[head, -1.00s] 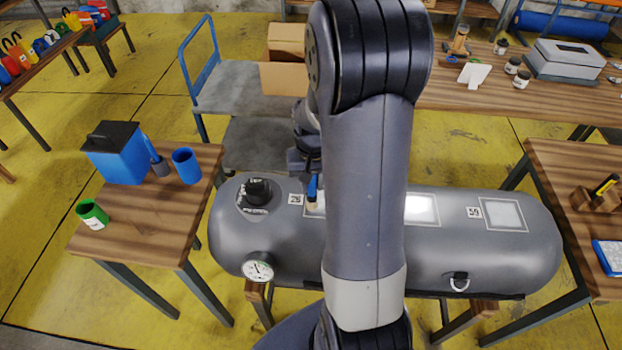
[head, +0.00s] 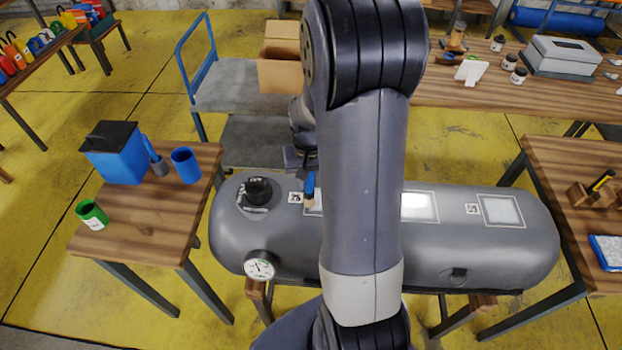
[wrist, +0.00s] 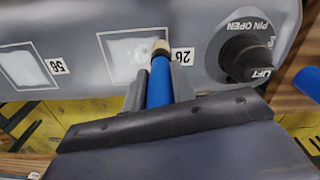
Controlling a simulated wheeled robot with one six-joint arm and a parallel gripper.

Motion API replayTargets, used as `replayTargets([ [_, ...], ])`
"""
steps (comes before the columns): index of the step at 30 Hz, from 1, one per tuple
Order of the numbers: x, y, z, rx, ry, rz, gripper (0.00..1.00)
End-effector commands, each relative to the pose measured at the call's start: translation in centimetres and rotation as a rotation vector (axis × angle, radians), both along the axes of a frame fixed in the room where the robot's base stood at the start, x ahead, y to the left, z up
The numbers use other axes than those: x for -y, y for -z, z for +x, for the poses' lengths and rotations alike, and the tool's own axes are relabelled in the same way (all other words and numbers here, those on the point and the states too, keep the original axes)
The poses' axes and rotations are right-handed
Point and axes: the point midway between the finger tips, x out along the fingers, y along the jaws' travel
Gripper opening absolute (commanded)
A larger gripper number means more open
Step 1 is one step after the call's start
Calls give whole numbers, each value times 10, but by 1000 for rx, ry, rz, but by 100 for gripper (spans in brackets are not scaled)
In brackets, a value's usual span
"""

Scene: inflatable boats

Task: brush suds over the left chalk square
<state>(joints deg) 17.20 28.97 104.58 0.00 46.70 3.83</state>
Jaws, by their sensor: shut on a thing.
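My gripper (wrist: 158,88) is shut on the blue handle of a brush (wrist: 159,72). The brush's pale bristle tip is over the edge of the left chalk square (wrist: 125,62), beside the tag 26. Whether the tip touches the surface cannot be told. The square has a chalk outline and a whitish patch inside. In the head view the brush (head: 309,187) shows left of my arm, and my arm hides much of the left square. The middle square (head: 418,207) looks bright white; the right square (head: 500,210) is greyish white.
The squares lie on a grey inflatable tube (head: 240,232) with a black valve (head: 258,190) and a gauge (head: 259,268). A wooden table (head: 140,225) at left holds a blue box, blue cup and green cup. Another table (head: 560,170) stands at right.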

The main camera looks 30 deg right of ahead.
Motion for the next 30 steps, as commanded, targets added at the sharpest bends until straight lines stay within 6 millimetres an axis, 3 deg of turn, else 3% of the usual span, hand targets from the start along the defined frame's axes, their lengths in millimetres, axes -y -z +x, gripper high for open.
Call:
replayTargets([
  [1, 0, -19, 1, 7, 0, -3, 1],
  [18, -3, -67, 4, 5, -3, -2, 1],
  [30, -4, -73, 4, 3, -4, -1, 1],
])
